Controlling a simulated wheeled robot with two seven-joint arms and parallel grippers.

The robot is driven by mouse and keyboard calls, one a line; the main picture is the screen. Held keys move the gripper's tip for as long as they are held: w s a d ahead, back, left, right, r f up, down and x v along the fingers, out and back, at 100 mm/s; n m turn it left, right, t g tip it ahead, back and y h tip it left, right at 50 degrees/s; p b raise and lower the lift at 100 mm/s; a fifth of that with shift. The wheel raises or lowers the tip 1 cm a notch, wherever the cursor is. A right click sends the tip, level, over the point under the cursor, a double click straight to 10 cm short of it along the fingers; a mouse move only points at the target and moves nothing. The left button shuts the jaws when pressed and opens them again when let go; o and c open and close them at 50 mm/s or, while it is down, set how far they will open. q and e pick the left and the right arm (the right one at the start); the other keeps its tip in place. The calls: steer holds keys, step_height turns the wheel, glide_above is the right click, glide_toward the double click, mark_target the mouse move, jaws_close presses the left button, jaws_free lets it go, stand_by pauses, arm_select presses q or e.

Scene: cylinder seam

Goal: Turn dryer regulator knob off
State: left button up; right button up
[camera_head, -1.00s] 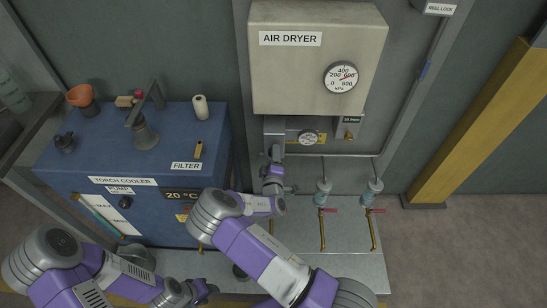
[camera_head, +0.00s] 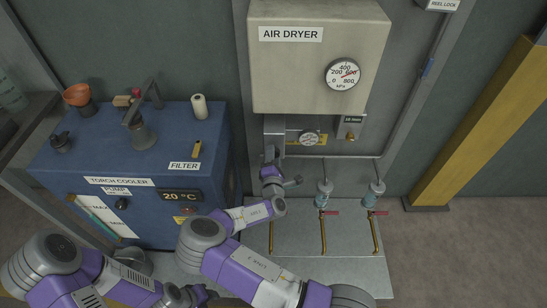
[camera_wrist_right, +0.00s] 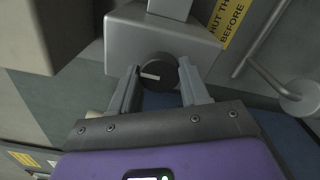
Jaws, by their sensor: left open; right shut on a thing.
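The right wrist view shows a round black regulator knob (camera_wrist_right: 158,72) with a white pointer line lying nearly level in the picture. It sits on the underside of a grey housing (camera_wrist_right: 135,30). My right gripper (camera_wrist_right: 158,88) has a finger on each side of the knob and is shut on it. In the head view my right gripper (camera_head: 271,164) reaches up under the grey regulator body (camera_head: 274,128) below the air dryer (camera_head: 315,75); the knob is hidden there. My left gripper (camera_head: 205,294) is open and empty, low in the head view, away from the dryer.
The dryer's large gauge (camera_head: 342,74) is above. Valves with red handles (camera_head: 327,212) stand on the grey bench (camera_head: 350,245). The blue torch cooler (camera_head: 150,160) is at left. A yellow post (camera_head: 480,120) is at right.

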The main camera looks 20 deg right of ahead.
steer(key=shift+s+d+n, duration=0.1)
steer(key=shift+n, duration=0.2)
steer(key=o, duration=1.1)
steer(key=shift+c, duration=0.2)
steer(key=p+v, duration=0.1)
steer(key=v, duration=0.6)
steer(key=shift+s+p, duration=0.25)
steer(key=shift+p, duration=0.1)
